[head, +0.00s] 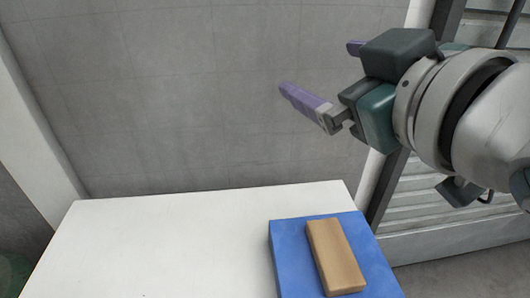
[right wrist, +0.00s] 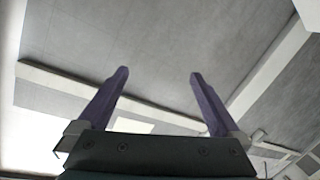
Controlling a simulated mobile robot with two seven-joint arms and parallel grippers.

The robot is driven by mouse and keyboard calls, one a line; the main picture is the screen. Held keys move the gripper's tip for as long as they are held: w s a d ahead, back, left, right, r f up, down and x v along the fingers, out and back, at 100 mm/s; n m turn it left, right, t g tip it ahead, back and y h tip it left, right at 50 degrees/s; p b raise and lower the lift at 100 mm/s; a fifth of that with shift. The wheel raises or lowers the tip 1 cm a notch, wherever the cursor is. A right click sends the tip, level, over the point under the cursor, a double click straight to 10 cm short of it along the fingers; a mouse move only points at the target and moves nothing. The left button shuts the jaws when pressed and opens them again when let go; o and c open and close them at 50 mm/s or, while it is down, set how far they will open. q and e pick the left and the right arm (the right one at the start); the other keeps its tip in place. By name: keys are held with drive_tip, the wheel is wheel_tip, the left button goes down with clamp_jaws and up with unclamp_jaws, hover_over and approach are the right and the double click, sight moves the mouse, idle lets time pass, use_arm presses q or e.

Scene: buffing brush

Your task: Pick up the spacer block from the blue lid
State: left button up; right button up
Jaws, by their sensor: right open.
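The spacer block (head: 336,257) is a tan, wood-coloured bar. It lies flat on the blue lid (head: 287,262) at the lower right of the head view. The lid rests on the white table. My right gripper (head: 318,77) is up in the air above and beyond the lid, well apart from the block. Its two purple fingers are spread with nothing between them, as the right wrist view (right wrist: 158,75) also shows. The block and lid do not show in the right wrist view. My left gripper is in neither view.
The white table (head: 150,245) is bare to the left of the lid. A grey tiled wall (head: 180,100) stands behind it. A white post (head: 30,120) rises at the left, and a slatted grey panel (head: 430,210) stands at the right beyond the table.

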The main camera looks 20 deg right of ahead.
drive_tip(key=a+r+n+t+y+b, duration=0.3)
drive_tip(key=a+r+n+y, duration=0.7)
drive_tip(key=a+n+y, duration=0.25)
drive_tip(key=s+a+f+n+g+y+b, duration=0.2)
drive_tip(key=s+a+f+n+g+y, duration=0.2)
drive_tip(key=a+n+g+y, duration=0.55)
drive_tip(key=n+g+h+b, duration=0.4)
drive_tip(key=n+g+h, duration=0.45)
drive_tip(key=h, duration=1.25)
hover_over(335, 249)
wheel_tip(335, 249, down, 24)
drive_tip(key=m+g, duration=0.1)
wheel_tip(335, 249, down, 4)
drive_tip(key=shift+r, duration=0.15)
wheel_tip(335, 249, down, 6)
drive_tip(key=shift+r, duration=0.1)
